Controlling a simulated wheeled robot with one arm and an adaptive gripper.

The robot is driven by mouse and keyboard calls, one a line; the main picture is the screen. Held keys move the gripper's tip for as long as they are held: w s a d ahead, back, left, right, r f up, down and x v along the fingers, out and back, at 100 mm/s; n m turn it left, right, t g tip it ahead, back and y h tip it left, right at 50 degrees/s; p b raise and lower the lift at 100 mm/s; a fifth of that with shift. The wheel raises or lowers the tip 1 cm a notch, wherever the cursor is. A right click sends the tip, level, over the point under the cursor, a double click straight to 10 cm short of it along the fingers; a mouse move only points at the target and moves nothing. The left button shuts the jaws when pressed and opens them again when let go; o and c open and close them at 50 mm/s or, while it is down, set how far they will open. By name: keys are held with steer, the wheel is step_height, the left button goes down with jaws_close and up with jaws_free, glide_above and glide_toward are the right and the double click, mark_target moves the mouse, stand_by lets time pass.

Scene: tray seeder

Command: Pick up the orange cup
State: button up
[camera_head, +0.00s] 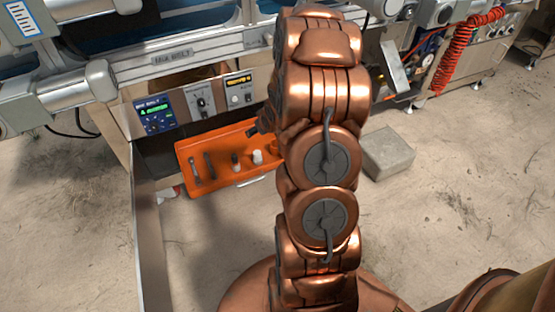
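I cannot make out an orange cup anywhere in the head view. An orange tray (213,184) sits left of my arm, below the machine's control panel, with small items in it. My copper arm fills the middle of the picture and hides the tray's right end. Only a dark tip of my gripper (253,132) shows, at the arm's left edge over the tray's back part. Whether it is open or shut does not show.
The tray holds dark slim tools (209,165) and a small white item (257,157). A control panel (197,105) stands behind it. A grey block (388,153) lies on the floor right of my arm. A red coiled hose (466,48) hangs at right. The right floor is mostly clear.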

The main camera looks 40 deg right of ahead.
steer(key=d+f+t+b, duration=0.1)
steer(key=d+f+b, duration=0.2)
steer(key=f, duration=0.4)
steer(key=d+f+m+t+h+b, duration=0.1)
steer(key=d+f+b, duration=0.3)
steer(key=f, duration=0.4)
steer(key=d+f+m+t+h+b, duration=0.1)
steer(key=d+f+t+b, duration=0.2)
steer(key=f, duration=0.4)
steer(key=shift+s+d+f+b, duration=0.2)
steer(key=shift+d+b, duration=0.4)
steer(key=shift+b, duration=0.5)
steer(key=shift+f+b+x, duration=0.15)
steer(key=shift+b+x, duration=0.65)
steer(key=shift+x, duration=0.6)
steer(key=shift+f+b+x, duration=0.1)
steer(key=shift+b+x, duration=0.7)
steer(key=shift+x, duration=0.55)
steer(key=shift+w, duration=0.3)
steer(key=c, duration=1.2)
steer(key=shift+r, duration=0.15)
steer(key=shift+c, duration=0.2)
